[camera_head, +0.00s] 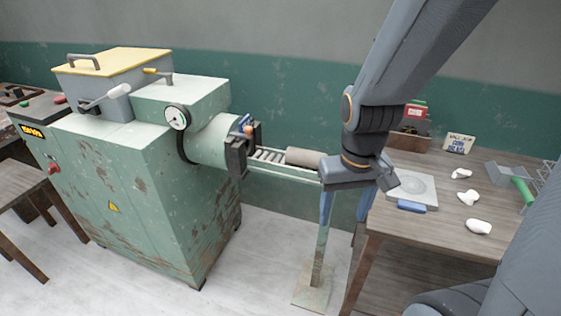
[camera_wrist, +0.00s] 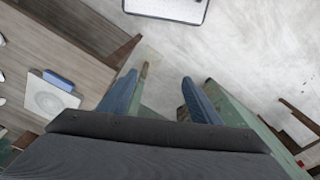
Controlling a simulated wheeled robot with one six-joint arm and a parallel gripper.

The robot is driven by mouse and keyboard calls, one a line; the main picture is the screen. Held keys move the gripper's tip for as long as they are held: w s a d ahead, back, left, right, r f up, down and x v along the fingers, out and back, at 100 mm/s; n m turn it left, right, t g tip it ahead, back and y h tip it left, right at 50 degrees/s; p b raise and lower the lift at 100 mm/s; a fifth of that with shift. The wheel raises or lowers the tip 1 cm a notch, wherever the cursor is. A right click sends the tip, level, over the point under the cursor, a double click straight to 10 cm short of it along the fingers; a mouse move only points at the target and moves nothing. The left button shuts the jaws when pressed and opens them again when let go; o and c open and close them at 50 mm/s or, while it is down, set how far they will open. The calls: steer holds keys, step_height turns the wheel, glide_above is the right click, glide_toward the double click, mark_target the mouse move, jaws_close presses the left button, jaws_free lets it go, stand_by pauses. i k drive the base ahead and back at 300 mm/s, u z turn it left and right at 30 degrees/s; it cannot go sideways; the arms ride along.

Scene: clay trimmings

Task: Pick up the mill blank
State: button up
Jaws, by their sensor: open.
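The mill blank appears to be the grey-brown cylinder (camera_head: 302,156) lying on the roller rack (camera_head: 285,171) that runs out from the green mill (camera_head: 135,165). Its right end meets the edge of my gripper's body in the head view, so I cannot tell whether that end is partly hidden. My gripper (camera_head: 343,218) points down at the right end of the rack, its two blue fingers apart and nothing seen between them. In the wrist view my gripper (camera_wrist: 158,82) is also spread, over the floor and a rusty green post. I cannot make out the cylinder there.
A wooden table (camera_head: 430,228) at right holds a pale square board (camera_head: 415,190), a blue block (camera_head: 411,206), several white lumps (camera_head: 478,227) and a green roll (camera_head: 523,191). The rack's post (camera_head: 315,258) stands on the floor. Open floor (camera_head: 260,260) lies between mill and table.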

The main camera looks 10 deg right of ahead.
mark_target(309, 159)
steer(key=u, duration=1.9)
steer(key=i, duration=1.6)
steer(key=z, duration=2.9)
steer(key=i, duration=0.5)
